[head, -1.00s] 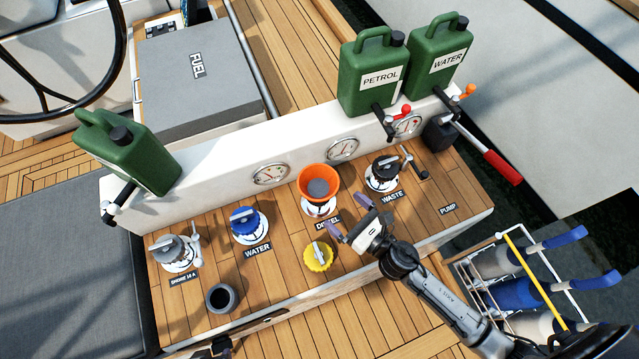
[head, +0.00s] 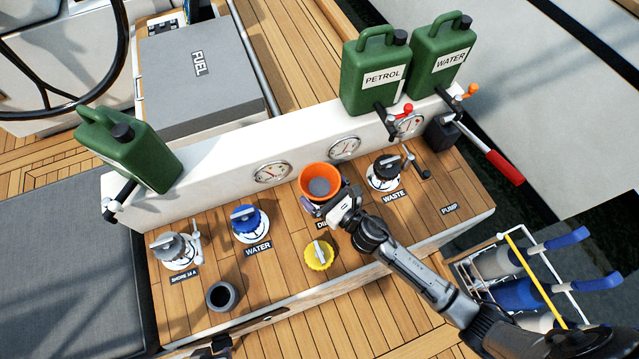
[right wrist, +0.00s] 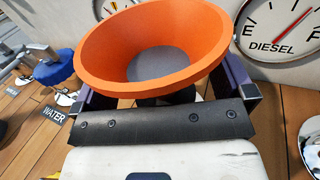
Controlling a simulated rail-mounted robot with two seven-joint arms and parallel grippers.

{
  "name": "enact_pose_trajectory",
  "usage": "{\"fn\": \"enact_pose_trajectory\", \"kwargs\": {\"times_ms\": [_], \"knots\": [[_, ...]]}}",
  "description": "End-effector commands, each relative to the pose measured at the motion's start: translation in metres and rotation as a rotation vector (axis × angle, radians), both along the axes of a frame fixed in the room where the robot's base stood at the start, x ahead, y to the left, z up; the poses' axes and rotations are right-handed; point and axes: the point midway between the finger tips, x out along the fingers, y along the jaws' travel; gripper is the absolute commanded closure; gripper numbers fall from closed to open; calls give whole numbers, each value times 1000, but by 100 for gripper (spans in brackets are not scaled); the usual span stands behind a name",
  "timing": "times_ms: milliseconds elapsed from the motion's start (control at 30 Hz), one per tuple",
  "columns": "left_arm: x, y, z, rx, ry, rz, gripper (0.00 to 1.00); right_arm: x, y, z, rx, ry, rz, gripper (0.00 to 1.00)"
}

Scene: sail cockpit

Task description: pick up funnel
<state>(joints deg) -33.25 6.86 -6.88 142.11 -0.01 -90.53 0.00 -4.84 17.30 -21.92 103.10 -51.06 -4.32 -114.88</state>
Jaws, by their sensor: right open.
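The orange funnel (head: 320,182) stands in the diesel filler on the wooden console, its wide mouth facing up. In the right wrist view the funnel (right wrist: 150,50) fills the middle, with a grey inside bottom. My right gripper (head: 325,203) is open at the near side of the funnel. In the right wrist view its dark fingers (right wrist: 168,92) stand on either side of the funnel below the rim. I cannot tell whether they touch it. The funnel's lower part is mostly hidden by the gripper. My left gripper is not clearly seen.
A yellow cap (head: 319,255) lies in front of the funnel. The blue water cap (head: 246,221) is to the left and the black waste cap (head: 385,170) to the right. Gauges (head: 344,148) line the white wall behind. Green cans (head: 372,75) stand above it.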

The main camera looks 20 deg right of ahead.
Motion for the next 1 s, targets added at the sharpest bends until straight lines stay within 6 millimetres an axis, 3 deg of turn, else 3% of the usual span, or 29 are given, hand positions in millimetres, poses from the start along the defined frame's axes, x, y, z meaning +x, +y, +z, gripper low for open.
{"fn": "enact_pose_trajectory", "kwargs": {"times_ms": [200,667,1000], "knots": [[0,0,0,0,0,0,51,0,0,0,0,0,0,2],[0,0,0,0,0,0,51,0,0,0,0,0,0,46],[0,0,3,0,0,0,51,0,0,5,-2,-2,1,48]]}}
